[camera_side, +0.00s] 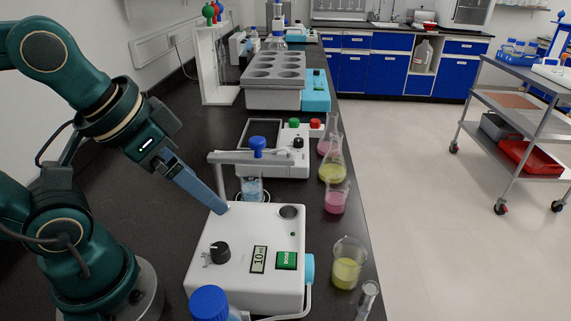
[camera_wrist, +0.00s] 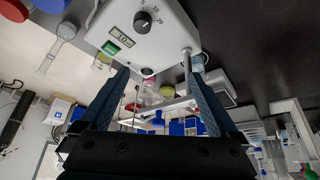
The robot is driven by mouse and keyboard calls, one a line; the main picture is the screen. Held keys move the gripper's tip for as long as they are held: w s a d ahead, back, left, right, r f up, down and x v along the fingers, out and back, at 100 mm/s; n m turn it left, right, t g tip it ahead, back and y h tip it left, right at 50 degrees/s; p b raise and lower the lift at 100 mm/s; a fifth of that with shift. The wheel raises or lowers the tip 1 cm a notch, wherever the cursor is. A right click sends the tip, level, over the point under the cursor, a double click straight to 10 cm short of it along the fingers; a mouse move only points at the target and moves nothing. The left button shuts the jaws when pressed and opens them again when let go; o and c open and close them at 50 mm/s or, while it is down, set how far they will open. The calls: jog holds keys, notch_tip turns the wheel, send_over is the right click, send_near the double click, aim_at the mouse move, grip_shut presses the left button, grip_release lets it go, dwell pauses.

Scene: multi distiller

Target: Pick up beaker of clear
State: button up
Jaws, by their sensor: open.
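A small beaker of clear, slightly bluish liquid (camera_side: 252,188) stands behind the white dispenser box (camera_side: 240,262) in the side view, under a grey arm with a blue knob. The box hides its lower part. In the wrist view, what looks like this beaker (camera_wrist: 199,62) shows at the box's edge, partly covered by a finger. My gripper (camera_side: 221,208) points down and right, with its tip in front of the box's upper left part in the picture. In the wrist view my gripper (camera_wrist: 157,64) has its two blue fingers wide apart, with nothing held between them.
A beaker of yellow liquid (camera_side: 348,264) stands right of the box. A beaker of pink (camera_side: 337,197) and a yellow flask (camera_side: 332,167) stand along the bench's right edge. A hotplate device (camera_side: 290,165) and a grey block with wells (camera_side: 272,98) lie behind. Bare black bench (camera_side: 165,215) shows left.

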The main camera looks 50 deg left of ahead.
aim_at(262, 187)
notch_tip(262, 187, up, 9)
jog(key=w+n+g+h, duration=0.1)
jog(key=w+n+h, duration=0.1)
jog(key=w+n, duration=0.1)
jog(key=w+a+n+g+h, duration=0.1)
jog(key=w+n+h, duration=0.1)
jog(key=n, duration=0.4)
jog(key=w+n+g+h, duration=0.1)
jog(key=w+n+h, duration=0.1)
jog(key=w+n, duration=0.2)
jog(key=shift+a+f+n, duration=0.2)
jog(key=shift+a+n, duration=0.1)
jog(key=w+a+r+n+t+h, duration=0.1)
jog(key=w+a+n+t+h, duration=0.45)
jog(key=a+n, duration=0.6)
jog(key=shift+g, duration=0.25)
notch_tip(262, 187, down, 23)
jog(key=shift+w+r, duration=0.1)
jog(key=shift+w, duration=0.05)
jog(key=shift+d+f, duration=0.1)
jog(key=shift+f, duration=0.2)
jog(key=shift+w+d+f, duration=0.15)
jog(key=shift+w+d, duration=0.05)
jog(key=shift+d, duration=0.05)
jog(key=shift+x, duration=2.15)
jog(key=shift+f, duration=0.1)
